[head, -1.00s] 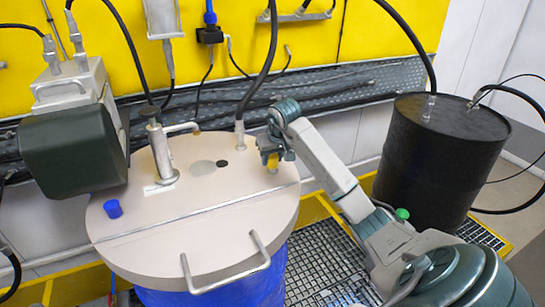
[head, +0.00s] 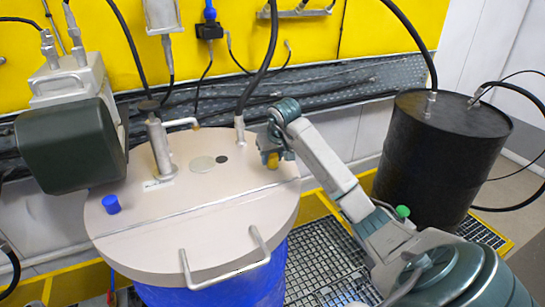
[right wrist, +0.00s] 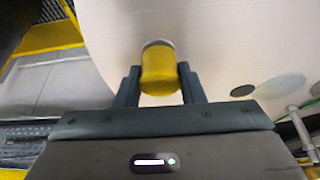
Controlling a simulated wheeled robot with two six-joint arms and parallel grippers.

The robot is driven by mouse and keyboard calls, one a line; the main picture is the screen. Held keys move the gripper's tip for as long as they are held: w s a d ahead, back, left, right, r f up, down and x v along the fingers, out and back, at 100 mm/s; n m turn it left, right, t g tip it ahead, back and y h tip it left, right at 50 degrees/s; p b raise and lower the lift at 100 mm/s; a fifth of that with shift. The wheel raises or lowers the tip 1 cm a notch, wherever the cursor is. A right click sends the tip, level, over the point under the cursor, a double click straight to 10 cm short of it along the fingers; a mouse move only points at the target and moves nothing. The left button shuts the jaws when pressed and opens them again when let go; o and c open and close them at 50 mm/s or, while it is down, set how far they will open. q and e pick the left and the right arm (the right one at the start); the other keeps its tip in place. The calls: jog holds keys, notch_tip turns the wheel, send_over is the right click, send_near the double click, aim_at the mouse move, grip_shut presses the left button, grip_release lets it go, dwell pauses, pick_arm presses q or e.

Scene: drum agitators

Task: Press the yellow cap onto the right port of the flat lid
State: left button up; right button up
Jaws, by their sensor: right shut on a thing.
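The yellow cap (head: 272,160) is at the right side of the flat lid (head: 225,195). My right gripper (head: 273,158) is shut on the cap, one finger on each side. In the right wrist view the yellow cap (right wrist: 158,70) sits between the two dark fingers, with a grey rim (right wrist: 158,43) at its far end. The cap is low at the lid; the right port is hidden beneath the cap and gripper, so I cannot tell how far the cap is seated. My left gripper is not in view.
A blue cap (head: 112,204) stands at the lid's left. A metal pipe fitting (head: 161,150) and a hose fitting (head: 239,128) rise at the back. A handle (head: 225,272) is at the front. A black drum (head: 435,155) stands right, behind my arm.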

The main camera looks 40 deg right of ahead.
jog(key=shift+s+a+f+b, duration=0.1)
jog(key=shift+f+b, duration=0.25)
jog(key=shift+f, duration=0.2)
dwell(0.4)
jog(key=o, duration=1)
jog(key=shift+o, duration=0.2)
jog(key=shift+r, duration=0.2)
jog(key=shift+r+p, duration=1.15)
jog(key=shift+r, duration=0.8)
